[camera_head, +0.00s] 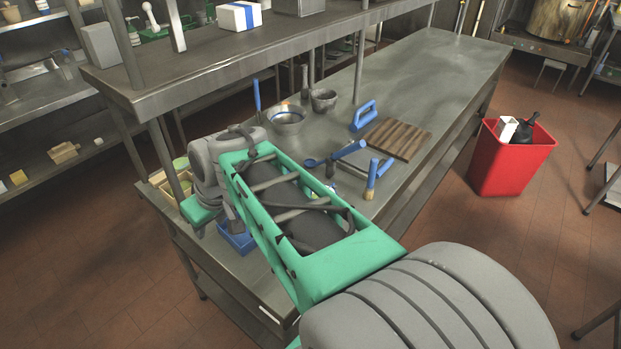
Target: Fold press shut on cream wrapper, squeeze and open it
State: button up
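I cannot make out a press or a cream wrapper in the head view. My green and grey arm crosses the front of the steel worktable (440,62) and hides part of its near end. The arm bends at the table's left side, and its far links hang down there. My gripper's fingers do not show, so I cannot see whether they hold anything. A small blue container (237,238) shows partly beside the arm, near the table's front left edge.
Farther back on the table are a steel bowl (286,121), a grey bowl (323,99), a blue-handled tool (364,115), a wooden board (398,139), a blue ladle (340,152) and a brush (371,178). A shelf (230,50) overhangs the left. A red bin (500,165) stands right.

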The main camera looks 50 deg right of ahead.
jog(key=w+d+f+t+b, duration=0.1)
jog(key=w+d+f, duration=0.25)
jog(key=d, duration=0.35)
jog(key=w+d+f+t+b, duration=0.1)
jog(key=w+d+f+b, duration=0.2)
jog(key=d, duration=0.5)
jog(key=s+d+f+t, duration=0.1)
jog(key=d+f, duration=0.1)
jog(key=d, duration=0.5)
jog(key=s+d+f+t+b, duration=0.1)
jog(key=d+f, duration=0.1)
jog(key=d, duration=0.5)
jog(key=s+d+f+t, duration=0.1)
jog(key=d+f, duration=0.1)
jog(key=d, duration=0.6)
jog(key=shift+s+f, duration=0.2)
jog(key=shift+f, duration=0.1)
jog(key=b+x, duration=0.1)
jog(key=x, duration=0.6)
jog(key=shift+w+a, duration=0.15)
jog(key=shift+w, duration=0.05)
jog(key=shift+w+f, duration=0.15)
jog(key=shift+w, duration=0.05)
jog(key=shift+c, duration=0.4)
grip_shut()
